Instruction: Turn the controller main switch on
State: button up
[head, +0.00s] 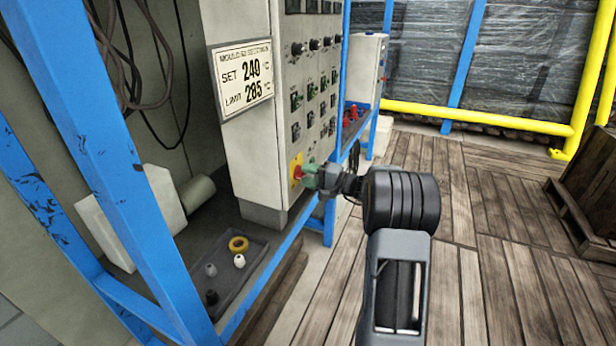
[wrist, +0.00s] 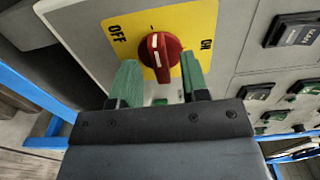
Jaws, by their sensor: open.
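The controller main switch is a red rotary knob (wrist: 166,55) on a yellow plate (wrist: 202,18), low on the grey controller cabinet (head: 250,135). In the wrist view OFF is printed left of the knob and ON right of it. The knob's white line runs nearly up and down in that view, between the two words. The switch also shows small in the head view (head: 297,171). My gripper (wrist: 159,66) has green fingers, open, one on each side of the knob's lower part. I cannot tell whether they touch it. My gripper shows at the cabinet in the head view (head: 311,174).
A sign (head: 244,78) reads SET 240, LIMIT 285. Several other knobs and switches sit above the main switch. A blue frame post (head: 110,150) stands at left. A grey tray (head: 225,290) with a yellow ring lies on the shelf below.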

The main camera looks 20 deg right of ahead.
jog(key=shift+w+a, duration=0.2)
jog(key=shift+w, duration=0.05)
grip_shut()
dwell(0.3)
